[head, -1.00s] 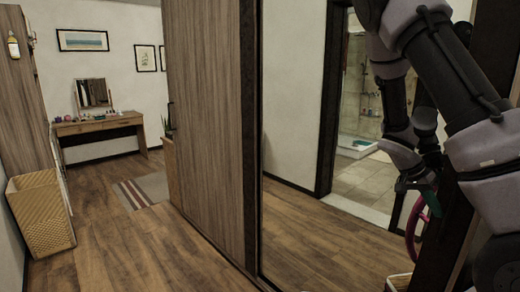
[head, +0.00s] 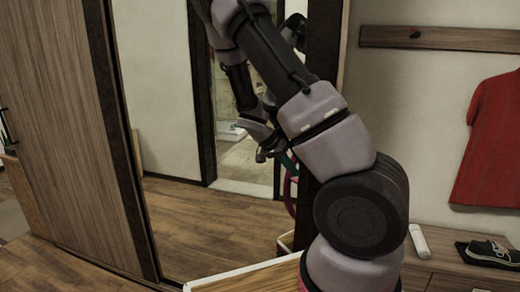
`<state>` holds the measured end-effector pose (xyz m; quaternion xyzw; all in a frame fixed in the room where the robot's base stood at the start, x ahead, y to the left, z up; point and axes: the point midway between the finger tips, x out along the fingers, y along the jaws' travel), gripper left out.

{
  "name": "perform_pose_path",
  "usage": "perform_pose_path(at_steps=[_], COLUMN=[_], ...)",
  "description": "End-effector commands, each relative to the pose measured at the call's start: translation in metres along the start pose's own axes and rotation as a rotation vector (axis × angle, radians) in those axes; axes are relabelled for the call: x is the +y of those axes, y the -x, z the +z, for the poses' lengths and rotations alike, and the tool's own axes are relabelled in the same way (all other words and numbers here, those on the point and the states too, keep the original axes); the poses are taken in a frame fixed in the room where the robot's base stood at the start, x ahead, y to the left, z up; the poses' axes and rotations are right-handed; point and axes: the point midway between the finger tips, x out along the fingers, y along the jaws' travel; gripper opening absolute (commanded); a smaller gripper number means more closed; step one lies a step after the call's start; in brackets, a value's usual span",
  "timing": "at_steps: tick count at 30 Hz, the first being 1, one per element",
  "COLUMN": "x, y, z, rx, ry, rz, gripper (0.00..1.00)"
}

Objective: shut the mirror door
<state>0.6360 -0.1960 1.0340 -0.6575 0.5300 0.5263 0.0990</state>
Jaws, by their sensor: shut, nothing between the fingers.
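The mirror door (head: 172,110) is a tall, dark-framed mirror panel in the middle of the head view, beside a wood-grain panel (head: 65,120) on its left. Its dark right edge (head: 325,45) stands left of an open niche with a red garment. The glass reflects a floor, a pale wall and a doorway. My gripper (head: 266,152) appears small and dark in front of the glass, near the door's right part, and shut with nothing in it. My arm hides part of the glass and right edge. I cannot tell whether the gripper touches the door.
Right of the door, the niche has a wooden hook rail (head: 445,38), a red garment (head: 490,140) and a low cabinet (head: 450,265) with a dark shoe (head: 490,252) and a white object (head: 419,240) on it. A light wooden surface edge (head: 245,277) shows at the bottom. Floor shows at lower left.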

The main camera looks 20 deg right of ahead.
Motion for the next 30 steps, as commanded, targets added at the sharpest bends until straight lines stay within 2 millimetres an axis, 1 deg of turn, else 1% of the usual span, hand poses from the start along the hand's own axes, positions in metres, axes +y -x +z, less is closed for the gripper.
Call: perform_pose_path(at_steps=[1, 3, 6, 9, 12, 16, 23, 27, 30], x=[-0.008, -0.008, -0.008, -0.009, -0.008, -0.008, -0.007, 0.003, 0.016], y=[0.005, 0.026, 0.05, 0.071, 0.086, 0.099, 0.104, 0.109, 0.121], z=[-0.003, -0.002, -0.002, -0.002, -0.001, -0.002, -0.001, 0.004, 0.01], rx=[0.002, 0.003, 0.003, 0.004, 0.003, 0.003, -0.006, -0.082, -0.173], ry=[0.0, 0.002, 0.003, 0.004, 0.004, 0.004, 0.006, 0.028, 0.06], rz=[-0.006, -0.012, -0.014, -0.014, -0.013, -0.011, -0.016, -0.073, -0.164], gripper=[0.0, 0.0, 0.0, 0.0, 0.0, 0.0, 0.0, 0.0, 0.0])
